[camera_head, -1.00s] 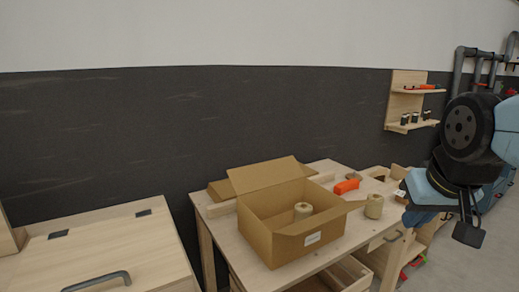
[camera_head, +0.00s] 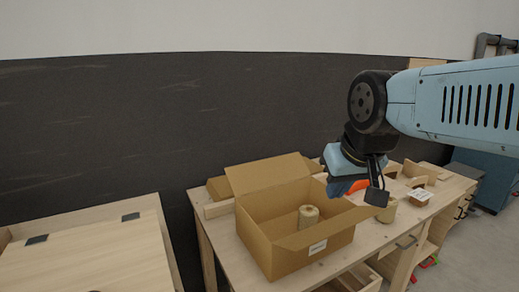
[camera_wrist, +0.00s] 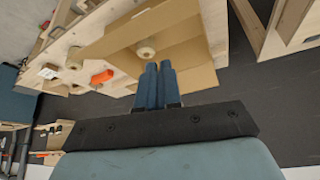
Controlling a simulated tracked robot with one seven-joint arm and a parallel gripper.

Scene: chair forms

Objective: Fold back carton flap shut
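The open brown carton (camera_head: 268,252) stands on the wooden workbench. Its back flap (camera_head: 268,173) stands up, leaning outward; in the wrist view a flap that looks like this one (camera_wrist: 197,78) lies beside my fingertips. Another flap (camera_head: 325,230) sticks out at the front right. A cream spool (camera_head: 308,216) sits inside the carton. My gripper (camera_head: 338,188) is above the right back part of the carton, to the right of the back flap. In the wrist view its blue fingers (camera_wrist: 160,68) are together with nothing seen between them. Contact with the flap cannot be told.
A second spool (camera_head: 387,211) and an orange tool (camera_head: 357,186) are on the bench right of the carton. Wooden blocks (camera_head: 420,172) lie farther right. A dark wall (camera_head: 150,120) is close behind. A lidded wooden chest (camera_head: 95,250) stands at the left.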

